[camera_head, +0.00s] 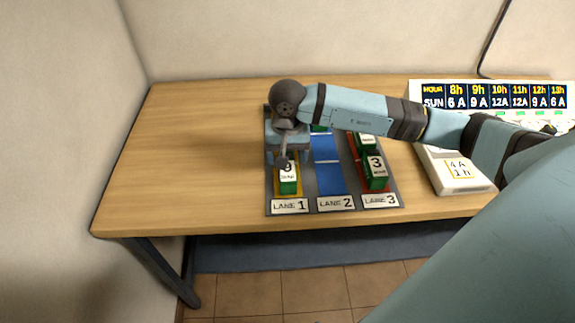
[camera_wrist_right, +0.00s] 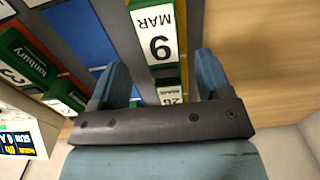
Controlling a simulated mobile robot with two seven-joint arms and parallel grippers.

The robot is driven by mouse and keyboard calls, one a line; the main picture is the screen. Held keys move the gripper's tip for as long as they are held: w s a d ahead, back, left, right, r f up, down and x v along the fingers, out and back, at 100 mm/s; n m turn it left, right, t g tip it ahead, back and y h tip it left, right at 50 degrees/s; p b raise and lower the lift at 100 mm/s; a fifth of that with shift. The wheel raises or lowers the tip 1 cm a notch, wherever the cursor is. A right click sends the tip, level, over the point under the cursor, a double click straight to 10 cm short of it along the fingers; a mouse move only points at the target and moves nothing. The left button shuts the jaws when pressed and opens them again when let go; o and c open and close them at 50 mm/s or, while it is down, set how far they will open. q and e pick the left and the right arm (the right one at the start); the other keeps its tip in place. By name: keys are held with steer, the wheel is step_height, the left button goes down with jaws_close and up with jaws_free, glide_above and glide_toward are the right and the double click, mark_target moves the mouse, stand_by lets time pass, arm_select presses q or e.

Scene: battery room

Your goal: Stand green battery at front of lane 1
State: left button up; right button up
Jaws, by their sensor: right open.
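A green battery (camera_head: 288,188) with a white "9 MAR" label stands on the yellow strip at the front of lane 1, just behind the LANE 1 plate (camera_head: 290,206). It also shows in the right wrist view (camera_wrist_right: 155,38). My right gripper (camera_head: 287,157) is over lane 1, open, with its fingers pointing down. In the wrist view its fingers (camera_wrist_right: 162,80) are apart, and the battery lies beyond the gap; I see no contact. Another label reading "26" (camera_wrist_right: 170,95) shows between the fingers, its body mostly hidden. My left gripper is out of view.
Lane 2's blue strip (camera_head: 328,178) is bare at the front, with a green battery (camera_head: 320,128) farther back. Lane 3 holds a front green battery marked 3 (camera_head: 375,172) and another behind (camera_head: 366,141). A device marked "4A 1h" (camera_head: 458,172) stands right. The table's left side is clear.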

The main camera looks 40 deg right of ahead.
mark_target(288, 168)
step_height(288, 168, up, 7)
steer(key=shift+r, duration=0.15)
stand_by(0.6)
